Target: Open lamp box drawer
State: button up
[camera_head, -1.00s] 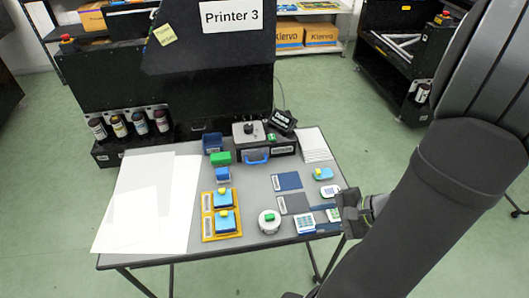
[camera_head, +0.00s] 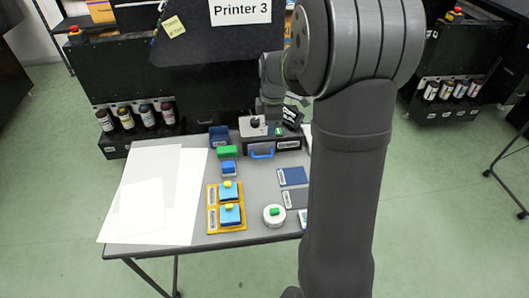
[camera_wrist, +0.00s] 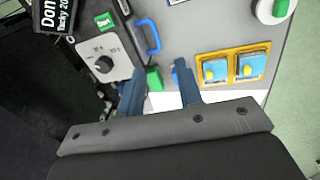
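The lamp box (camera_head: 283,145) stands at the back of the table, with a pale top, a black knob and a blue drawer handle (camera_head: 262,153) on its front. The drawer looks shut. In the wrist view the pale top (camera_wrist: 105,62) and the blue handle (camera_wrist: 152,38) lie up and left of the fingers. My gripper (camera_wrist: 159,70) is open, its two blue-grey fingers apart. A green block (camera_wrist: 155,79) shows between them, apparently below; I see nothing gripped. In the head view the gripper is by the back of the box, partly hidden by my arm.
Blue pads in a yellow tray (camera_head: 211,224), a round white tin (camera_head: 274,216), a blue bin (camera_head: 219,137) and dark blue cards (camera_head: 293,176) are on the table. White sheets (camera_head: 160,195) cover its left side. A black printer (camera_head: 190,85) rises behind.

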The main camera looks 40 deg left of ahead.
jog(key=a, duration=0.1)
send_near(264, 156)
jog(key=shift+n, duration=0.4)
jog(key=f, duration=0.5)
jog(key=w+a+f, duration=0.1)
jog(key=f, duration=0.1)
jog(key=shift+f, duration=0.3)
grip_shut()
